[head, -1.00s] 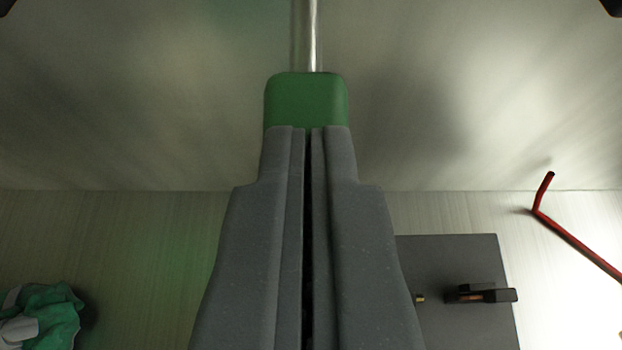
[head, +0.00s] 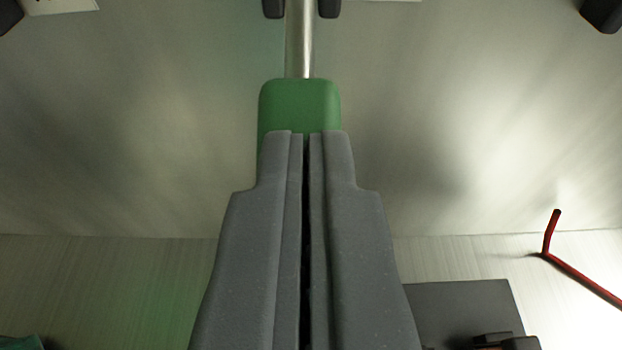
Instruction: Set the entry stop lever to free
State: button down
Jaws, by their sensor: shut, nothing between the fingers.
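The entry stop lever shows as a metal rod (head: 299,50) with a green block-shaped handle (head: 299,104) at its near end. The rod runs up out of the top of the head view between two dark posts (head: 329,8). My gripper (head: 306,136) fills the lower middle, its two grey fingers together with only a thin dark seam between them. The fingertips overlap the lower edge of the green handle in the picture. They are not closed around it; whether they touch it I cannot tell. No free marking is readable.
A pale wall or panel fills the upper view, with a white label (head: 60,5) cut off at top left. Below lies a light surface (head: 110,290) with a dark plate (head: 465,300) and a bent red rod (head: 580,278) at right. A green item (head: 20,343) shows at bottom left.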

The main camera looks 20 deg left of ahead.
jog(key=shift+a+f+g, duration=0.15)
jog(key=shift+f+g, duration=0.15)
jog(key=shift+f, duration=0.25)
jog(key=s+d+r+p, duration=0.1)
jog(key=s+d+r, duration=0.3)
jog(key=s+r, duration=0.4)
jog(key=shift+s, duration=1.2)
